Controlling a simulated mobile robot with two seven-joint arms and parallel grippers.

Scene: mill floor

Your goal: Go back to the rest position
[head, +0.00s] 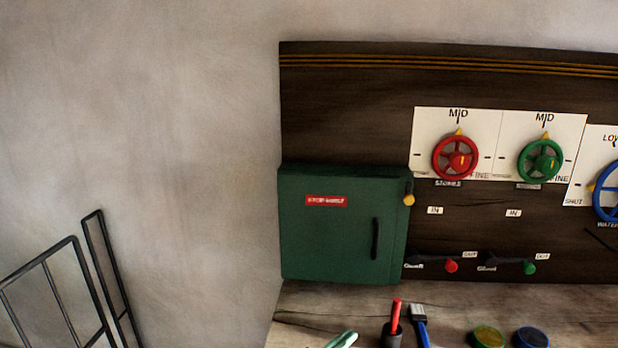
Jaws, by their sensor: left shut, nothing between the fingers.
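My right gripper is not in view.
A dark panel (345,110) carries a green cabinet (335,240), a red handwheel (442,172), a green handwheel (526,176) and a partly cut-off blue handwheel. A black railing stands left.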

